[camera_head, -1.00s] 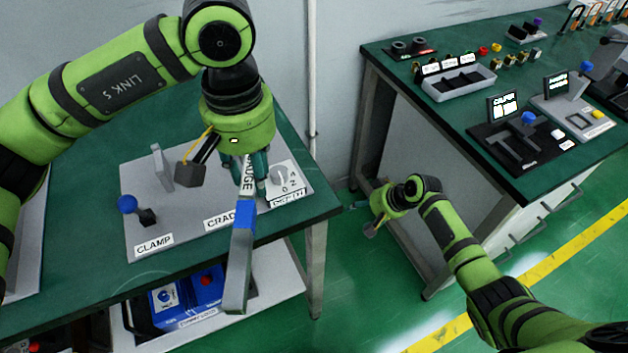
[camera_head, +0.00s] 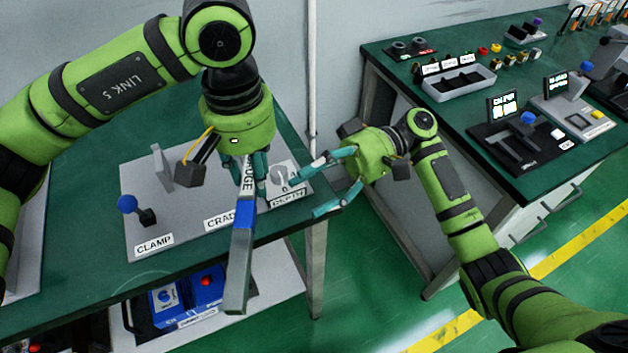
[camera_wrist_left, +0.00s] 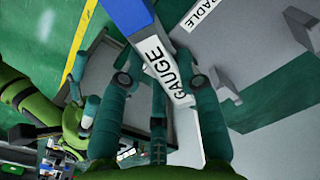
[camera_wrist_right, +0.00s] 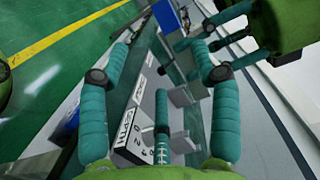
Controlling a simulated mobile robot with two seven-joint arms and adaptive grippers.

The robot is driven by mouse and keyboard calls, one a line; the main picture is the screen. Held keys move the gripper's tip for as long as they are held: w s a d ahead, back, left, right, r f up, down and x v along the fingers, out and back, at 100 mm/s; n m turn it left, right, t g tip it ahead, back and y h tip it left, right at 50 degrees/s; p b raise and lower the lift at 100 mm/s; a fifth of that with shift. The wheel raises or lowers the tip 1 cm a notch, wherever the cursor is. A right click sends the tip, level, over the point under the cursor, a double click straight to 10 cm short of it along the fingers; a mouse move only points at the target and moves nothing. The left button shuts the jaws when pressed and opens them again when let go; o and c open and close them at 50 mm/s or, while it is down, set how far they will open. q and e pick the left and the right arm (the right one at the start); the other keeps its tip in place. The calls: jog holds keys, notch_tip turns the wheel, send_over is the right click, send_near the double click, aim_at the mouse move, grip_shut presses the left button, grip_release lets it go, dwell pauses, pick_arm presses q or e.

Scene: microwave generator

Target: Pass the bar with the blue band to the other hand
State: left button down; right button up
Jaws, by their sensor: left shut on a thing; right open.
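The bar with the blue band (camera_head: 242,217) is grey, carries a GAUGE label and hangs tilted down in front of the bench edge in the head view. My left gripper (camera_head: 250,192) is shut on the labelled part of the bar. In the left wrist view the bar (camera_wrist_left: 163,55) lies between the left fingers (camera_wrist_left: 168,85), with its blue band at the top. My right gripper (camera_head: 322,187) is open and empty, to the right of the bar and apart from it, fingers pointing left. In the right wrist view its spread fingers (camera_wrist_right: 160,75) face the bench and left gripper.
A grey fixture plate (camera_head: 140,215) with CLAMP, CRADLE and DEPTH labels lies on the left green bench beneath the left gripper. A blue-knobbed clamp (camera_head: 128,204) stands on it. A second bench (camera_head: 520,180) with gauges and a tray is at the right. Open floor lies between.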

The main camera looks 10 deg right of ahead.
aim_at(242, 224)
jog(key=x, duration=1.2)
jog(key=shift+s+r, duration=0.25)
jog(key=shift+r, duration=0.05)
grip_shut()
pick_arm(q)
jog(key=c, duration=0.8)
grip_release()
